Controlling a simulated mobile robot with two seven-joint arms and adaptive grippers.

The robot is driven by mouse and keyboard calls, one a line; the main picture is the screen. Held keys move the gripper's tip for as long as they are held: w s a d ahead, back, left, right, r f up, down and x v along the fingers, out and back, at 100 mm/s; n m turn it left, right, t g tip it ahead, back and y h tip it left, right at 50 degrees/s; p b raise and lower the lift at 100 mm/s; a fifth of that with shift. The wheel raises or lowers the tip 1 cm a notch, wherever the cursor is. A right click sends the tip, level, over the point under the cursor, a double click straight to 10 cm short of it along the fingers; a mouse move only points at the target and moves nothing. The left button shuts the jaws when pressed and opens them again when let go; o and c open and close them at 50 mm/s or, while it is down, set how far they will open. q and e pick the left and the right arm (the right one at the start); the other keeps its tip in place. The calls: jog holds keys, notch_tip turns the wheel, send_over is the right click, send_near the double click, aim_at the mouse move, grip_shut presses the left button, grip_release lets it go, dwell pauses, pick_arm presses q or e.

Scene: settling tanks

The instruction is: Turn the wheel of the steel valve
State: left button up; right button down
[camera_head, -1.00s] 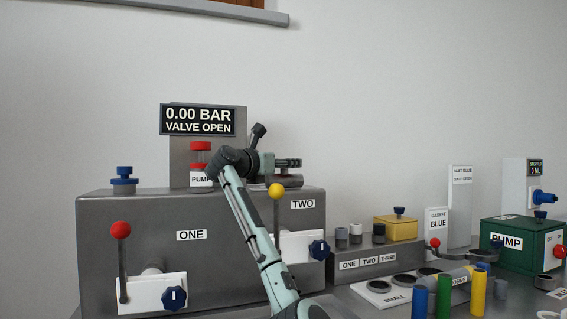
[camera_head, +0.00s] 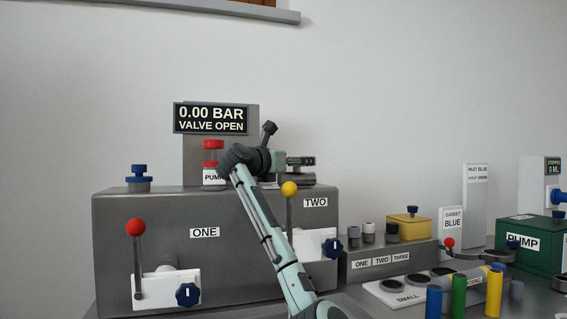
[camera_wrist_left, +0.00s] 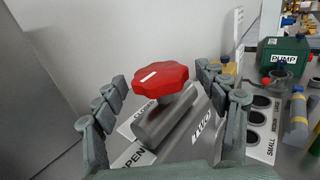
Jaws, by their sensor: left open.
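The steel valve's grey cylindrical body (camera_head: 297,180) lies on top of the large grey cabinet, by the TWO label. In the left wrist view its red lobed wheel (camera_wrist_left: 160,80) with a white mark stands on the steel body (camera_wrist_left: 165,122). My left gripper (camera_wrist_left: 161,76) is open, with one finger on each side of the wheel and visible gaps to both. In the head view my left gripper (camera_head: 300,161) is over the valve, and I cannot make out the wheel there. My right gripper is not in view.
A display (camera_head: 211,119) reads 0.00 BAR, VALVE OPEN. A red-topped PUMP button (camera_head: 213,146) stands left of my wrist. A red-knobbed lever (camera_head: 136,228) and a yellow-knobbed lever (camera_head: 289,189) rise at the cabinet's front. A green pump box (camera_head: 524,241) is at the right.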

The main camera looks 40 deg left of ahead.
pick_arm(q)
jog(key=v, duration=1)
jog(key=shift+s, duration=0.35)
jog(key=shift+w, duration=0.1)
jog(key=x, duration=1.2)
jog(key=shift+m+h, duration=0.5)
jog(key=shift+h, duration=0.3)
jog(key=shift+d+y, duration=0.15)
jog(key=shift+y, duration=0.15)
